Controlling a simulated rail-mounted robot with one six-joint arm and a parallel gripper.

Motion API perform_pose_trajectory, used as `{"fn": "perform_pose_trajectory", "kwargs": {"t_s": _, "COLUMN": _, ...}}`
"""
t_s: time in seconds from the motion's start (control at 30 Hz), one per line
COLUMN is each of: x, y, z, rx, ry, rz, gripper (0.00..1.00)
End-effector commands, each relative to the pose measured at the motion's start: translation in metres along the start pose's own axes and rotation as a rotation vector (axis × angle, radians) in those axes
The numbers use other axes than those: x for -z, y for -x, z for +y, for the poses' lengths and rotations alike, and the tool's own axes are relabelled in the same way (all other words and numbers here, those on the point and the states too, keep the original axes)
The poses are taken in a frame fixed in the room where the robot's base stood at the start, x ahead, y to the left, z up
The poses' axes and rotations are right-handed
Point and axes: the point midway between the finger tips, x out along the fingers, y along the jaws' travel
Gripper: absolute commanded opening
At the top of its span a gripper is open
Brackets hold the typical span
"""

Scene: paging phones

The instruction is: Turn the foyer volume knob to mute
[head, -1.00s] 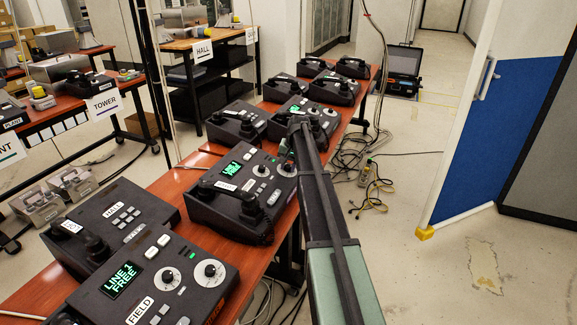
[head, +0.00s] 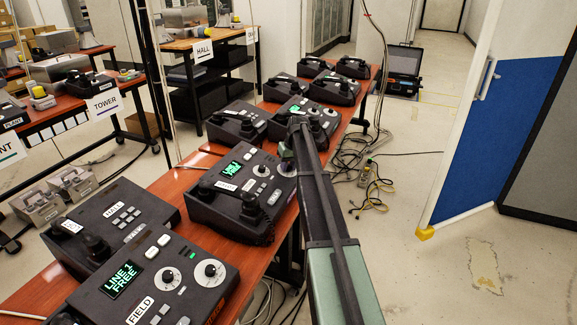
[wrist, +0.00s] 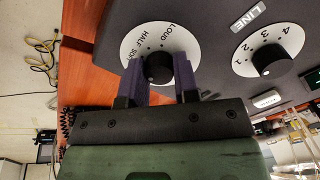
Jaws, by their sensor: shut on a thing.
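A volume dial (wrist: 131,52) shows in the wrist view, a white disc marked LOUD, HALF and SOFT with a black knob (wrist: 158,69) in its middle. My gripper (wrist: 160,76) has its two purple fingers on either side of this knob and is shut on it. The knob's exact setting is hard to read, and no mute mark is visible. In the head view my gripper (head: 286,154) is low over the right side of a middle desk phone (head: 232,207), by its right dial. I cannot read that phone's name label for certain.
A LINE dial (wrist: 264,61) numbered 1 to 4 is beside the volume dial. The FIELD phone (head: 150,283) is at the near end of the orange bench (head: 187,178), and several phones stand farther back. Cables (head: 370,190) lie on the open floor to the right.

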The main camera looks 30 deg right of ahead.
Motion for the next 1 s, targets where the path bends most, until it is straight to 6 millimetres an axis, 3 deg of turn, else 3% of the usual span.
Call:
{"fn": "perform_pose_trajectory", "kwargs": {"t_s": 0.4, "x": 0.000, "y": 0.000, "z": 0.000, "rx": 0.000, "ry": 0.008, "rz": 0.000, "gripper": 0.05}}
{"fn": "perform_pose_trajectory", "kwargs": {"t_s": 0.43, "x": 0.000, "y": 0.000, "z": 0.000, "rx": 0.000, "ry": 0.008, "rz": 0.000, "gripper": 0.33}}
{"fn": "perform_pose_trajectory", "kwargs": {"t_s": 0.5, "x": 0.000, "y": 0.000, "z": 0.000, "rx": 0.000, "ry": 0.008, "rz": 0.000, "gripper": 0.39}}
{"fn": "perform_pose_trajectory", "kwargs": {"t_s": 0.77, "x": 0.000, "y": 0.002, "z": 0.000, "rx": 0.000, "ry": 0.007, "rz": 0.000, "gripper": 0.39}}
{"fn": "perform_pose_trajectory", "kwargs": {"t_s": 0.87, "x": 0.001, "y": 0.011, "z": -0.001, "rx": 0.000, "ry": 0.007, "rz": 0.000, "gripper": 0.39}}
{"fn": "perform_pose_trajectory", "kwargs": {"t_s": 1.0, "x": 0.001, "y": 0.040, "z": -0.002, "rx": 0.000, "ry": 0.006, "rz": 0.000, "gripper": 0.39}}
